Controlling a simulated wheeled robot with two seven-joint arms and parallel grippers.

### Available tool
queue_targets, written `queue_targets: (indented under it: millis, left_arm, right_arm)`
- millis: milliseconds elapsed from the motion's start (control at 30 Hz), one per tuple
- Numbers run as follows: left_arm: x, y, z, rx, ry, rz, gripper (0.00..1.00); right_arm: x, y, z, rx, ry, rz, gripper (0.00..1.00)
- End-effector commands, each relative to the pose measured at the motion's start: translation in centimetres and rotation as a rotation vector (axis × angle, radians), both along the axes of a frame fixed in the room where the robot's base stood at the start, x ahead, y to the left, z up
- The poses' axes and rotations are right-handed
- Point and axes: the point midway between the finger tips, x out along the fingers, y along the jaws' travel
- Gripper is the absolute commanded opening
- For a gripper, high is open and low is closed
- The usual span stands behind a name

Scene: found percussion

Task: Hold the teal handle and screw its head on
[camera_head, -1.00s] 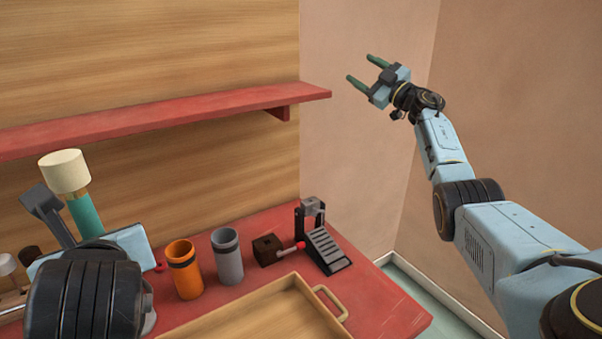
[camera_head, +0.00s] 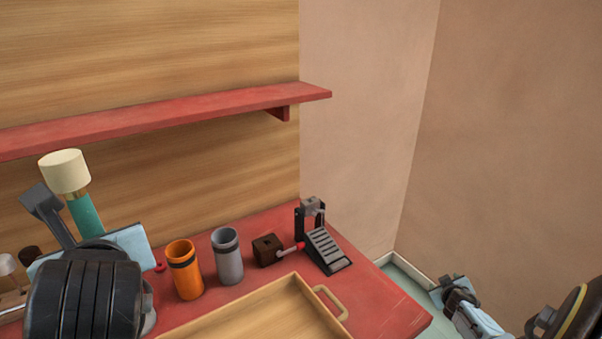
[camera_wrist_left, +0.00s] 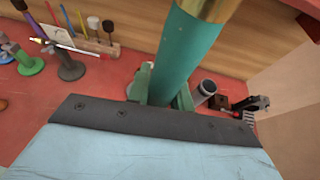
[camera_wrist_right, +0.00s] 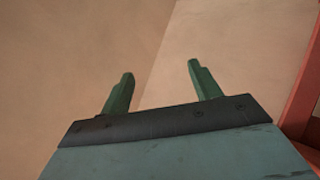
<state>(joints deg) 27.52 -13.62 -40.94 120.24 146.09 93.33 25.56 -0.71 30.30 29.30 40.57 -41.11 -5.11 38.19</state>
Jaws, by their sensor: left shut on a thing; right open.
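The teal handle (camera_head: 86,217) stands nearly upright, tilted slightly, above the left of the table. A cream cylindrical head (camera_head: 64,172) sits at its top, above a brass collar (camera_head: 79,193). In the head view my left gripper is mostly hidden behind its own wrist. In the left wrist view my left gripper (camera_wrist_left: 162,90) is shut on the teal handle, and the brass collar shows at the top edge; the head is out of that view. My right gripper (camera_wrist_right: 160,88) is open and empty, facing bare wall. In the head view my right arm is at the bottom right.
On the red table (camera_head: 392,307) stand an orange cup (camera_head: 185,272), a grey cup (camera_head: 228,262), a brown block (camera_head: 267,249) and a black pedal (camera_head: 325,249). A wooden tray (camera_head: 333,322) lies in front. A red shelf (camera_head: 200,112) runs along the wall above.

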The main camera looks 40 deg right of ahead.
Motion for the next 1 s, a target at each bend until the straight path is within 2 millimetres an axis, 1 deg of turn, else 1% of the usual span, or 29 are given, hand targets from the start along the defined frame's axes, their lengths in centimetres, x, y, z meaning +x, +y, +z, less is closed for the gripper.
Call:
queue_targets:
  millis: [33,67,100,167,200,267,300,367,400,467,500,567,600,700,800,833,900,1000]
  left_arm:
    - [0.0,0.0,0.1,0.000,-0.001,0.000,0.00]
    - [0.0,0.0,0.1,0.000,-0.001,0.000,0.00]
    - [0.0,0.0,0.1,0.000,-0.001,0.000,0.00]
    - [0.0,0.0,0.1,0.000,-0.001,0.000,0.00]
    - [0.0,0.0,0.1,0.000,-0.001,0.000,0.00]
    - [0.0,0.0,0.1,0.000,-0.001,0.000,0.00]
    - [0.0,0.0,0.1,0.000,-0.001,0.000,0.00]
    - [0.0,0.0,0.1,0.000,-0.001,0.000,0.00]
    - [0.0,0.0,0.1,0.000,-0.001,0.000,0.00]
    - [0.0,0.0,0.1,0.000,-0.001,0.000,0.00]
    - [0.0,0.0,0.1,0.000,-0.001,0.000,0.00]
    - [0.0,0.0,0.1,0.000,-0.001,0.000,0.00]
    - [0.0,0.0,0.1,0.000,-0.001,0.000,0.00]
    - [0.0,0.0,0.1,0.000,-0.001,0.000,0.00]
    - [0.0,0.0,0.1,0.000,-0.001,0.000,0.00]
    - [0.0,0.0,0.1,0.000,-0.001,0.000,0.00]
    - [0.0,0.0,0.1,0.000,-0.001,0.000,0.00]
    - [0.0,0.0,0.1,0.000,-0.001,0.000,0.00]
  right_arm:
    - [-2.5,2.7,-3.7,0.050,0.068,-0.005,0.63]
    - [-3.8,4.3,-5.6,0.077,0.104,-0.005,0.63]
    - [-5.5,6.5,-7.9,0.113,0.153,-0.003,0.63]
    - [-7.9,10.0,-11.1,0.167,0.225,0.011,0.63]
    - [-9.5,12.5,-13.1,0.203,0.272,0.028,0.63]
    - [-11.6,16.6,-15.9,0.259,0.341,0.061,0.63]
    - [-13.0,19.5,-17.6,0.295,0.385,0.091,0.63]
    - [-14.9,24.0,-19.8,0.351,0.447,0.144,0.63]
    - [-16.0,27.1,-21.0,0.387,0.485,0.184,0.63]
    - [-17.8,31.6,-22.6,0.439,0.536,0.246,0.63]
    - [-18.8,34.4,-23.3,0.471,0.566,0.285,0.63]
    - [-20.4,38.3,-24.2,0.515,0.605,0.342,0.63]
    - [-21.3,40.5,-24.6,0.540,0.628,0.377,0.63]
    - [-23.2,45.1,-25.2,0.591,0.668,0.447,0.63]
    - [-24.4,47.9,-25.5,0.622,0.693,0.492,0.63]
    - [-24.6,48.5,-25.5,0.628,0.698,0.501,0.63]
    - [-24.9,49.2,-25.5,0.637,0.703,0.513,0.63]
    - [-25.1,49.6,-25.5,0.640,0.705,0.519,0.63]
